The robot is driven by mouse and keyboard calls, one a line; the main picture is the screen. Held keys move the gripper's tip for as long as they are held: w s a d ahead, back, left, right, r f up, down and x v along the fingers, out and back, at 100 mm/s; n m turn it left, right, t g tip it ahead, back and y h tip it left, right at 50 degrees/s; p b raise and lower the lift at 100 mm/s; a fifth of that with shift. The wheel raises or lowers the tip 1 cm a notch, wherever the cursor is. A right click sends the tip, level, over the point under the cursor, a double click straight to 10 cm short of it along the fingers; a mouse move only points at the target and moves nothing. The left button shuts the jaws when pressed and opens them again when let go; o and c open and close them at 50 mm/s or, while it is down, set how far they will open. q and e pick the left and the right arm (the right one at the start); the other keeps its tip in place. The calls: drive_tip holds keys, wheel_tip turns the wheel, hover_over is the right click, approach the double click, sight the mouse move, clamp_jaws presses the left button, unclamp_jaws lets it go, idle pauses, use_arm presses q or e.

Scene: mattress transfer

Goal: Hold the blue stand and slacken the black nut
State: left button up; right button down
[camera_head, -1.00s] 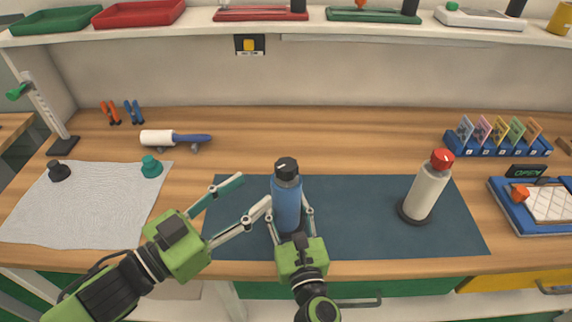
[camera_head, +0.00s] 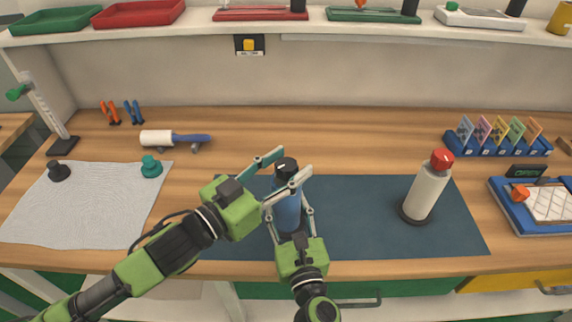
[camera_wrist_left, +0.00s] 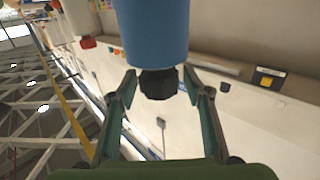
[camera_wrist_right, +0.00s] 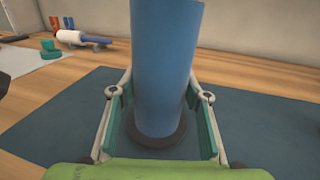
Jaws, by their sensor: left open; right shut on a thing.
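The blue stand (camera_head: 287,211) is upright on the dark mat (camera_head: 367,222), with the black nut (camera_head: 286,167) on its top. My right gripper (camera_head: 292,217) is shut on the stand's lower body; the right wrist view shows a finger on each side of the blue stand (camera_wrist_right: 165,75). My left gripper (camera_head: 285,168) is open at the height of the nut, with one finger behind it and one in front. In the left wrist view the black nut (camera_wrist_left: 158,83) lies between the open fingers, apart from both as far as I can tell.
A white stand with a red nut (camera_head: 428,188) is upright on the mat's right part. A grey cloth (camera_head: 95,210) with a black and a teal knob lies at left. A lint roller (camera_head: 175,139) lies behind. The mat between the two stands is clear.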

use_arm(q)
drive_tip(key=c, duration=1.1)
drive_tip(key=shift+s+d+y, duration=0.1)
drive_tip(key=shift+y, duration=0.2)
drive_tip(key=shift+d+r+n+t+y, duration=0.1)
drive_tip(key=shift+n+t+y, duration=1.1)
drive_tip(key=shift+n+y, duration=0.2)
drive_tip(key=shift+n+t+y, duration=0.6)
drive_tip(key=shift+n+y, duration=0.2)
drive_tip(key=shift+y, duration=0.3)
drive_tip(key=shift+a, duration=0.2)
drive_tip(key=o, duration=1.1)
